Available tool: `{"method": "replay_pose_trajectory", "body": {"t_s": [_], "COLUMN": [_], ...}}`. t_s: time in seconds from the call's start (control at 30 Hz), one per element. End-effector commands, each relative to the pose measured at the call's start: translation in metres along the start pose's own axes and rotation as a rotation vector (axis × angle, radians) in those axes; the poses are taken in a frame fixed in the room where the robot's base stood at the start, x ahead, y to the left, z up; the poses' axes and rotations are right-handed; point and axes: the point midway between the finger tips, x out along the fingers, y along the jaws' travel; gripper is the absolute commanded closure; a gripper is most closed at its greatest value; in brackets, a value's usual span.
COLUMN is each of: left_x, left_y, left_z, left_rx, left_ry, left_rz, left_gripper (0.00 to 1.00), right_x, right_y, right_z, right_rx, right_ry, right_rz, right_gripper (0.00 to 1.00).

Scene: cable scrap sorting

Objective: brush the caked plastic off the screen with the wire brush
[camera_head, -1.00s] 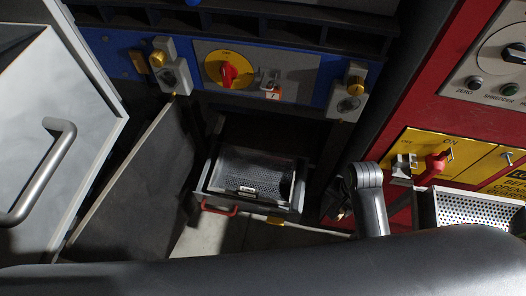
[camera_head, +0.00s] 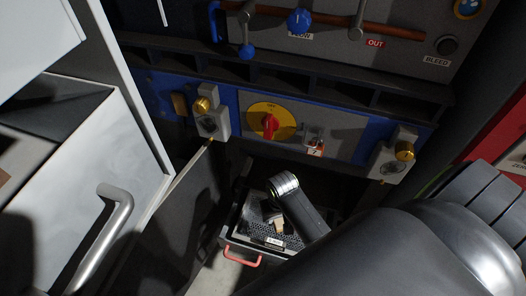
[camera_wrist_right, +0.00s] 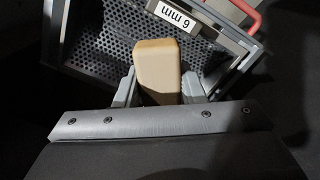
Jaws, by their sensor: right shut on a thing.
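The perforated metal screen (camera_head: 287,243) sits in a pulled-out drawer low in the machine. It carries a white "6 mm" label (camera_wrist_right: 187,17) in the right wrist view. My right gripper (camera_head: 275,218) is over the screen, and its two grey fingers (camera_wrist_right: 158,88) are shut on a tan block (camera_wrist_right: 157,66), which looks like the wire brush's handle. The bristles are hidden, so I cannot tell whether they touch the screen. I cannot make out caked plastic on the visible part of the mesh. My left gripper is not in view.
The drawer has a red handle (camera_head: 242,257) at its front. An open dark door panel (camera_head: 178,215) stands left of the drawer, and a white cabinet with a bar handle (camera_head: 105,235) is farther left. A red rotary switch (camera_head: 269,125) is above the opening.

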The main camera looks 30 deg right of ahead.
Motion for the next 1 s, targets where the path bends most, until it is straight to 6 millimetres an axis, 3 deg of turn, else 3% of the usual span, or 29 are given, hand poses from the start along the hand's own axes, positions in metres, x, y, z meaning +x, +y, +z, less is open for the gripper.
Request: {"method": "replay_pose_trajectory", "body": {"t_s": [0.2, 0.5, 0.73, 1.0], "left_x": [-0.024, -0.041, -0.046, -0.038], "left_y": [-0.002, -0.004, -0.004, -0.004], "left_z": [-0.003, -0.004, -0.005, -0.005], "left_rx": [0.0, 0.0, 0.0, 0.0], "left_ry": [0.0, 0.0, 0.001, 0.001], "left_rz": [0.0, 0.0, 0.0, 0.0], "left_gripper": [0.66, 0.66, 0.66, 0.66], "right_x": [0.008, 0.02, 0.024, 0.033], "right_y": [-0.005, -0.008, -0.008, -0.008], "right_z": [-0.025, -0.045, -0.051, -0.052], "right_rx": [-0.412, -0.817, -0.962, -0.989], "right_ry": [-0.003, -0.001, 0.0, 0.001], "right_rz": [0.0, 0.002, 0.003, 0.003], "right_gripper": [0.82, 0.82, 0.82, 0.82]}}
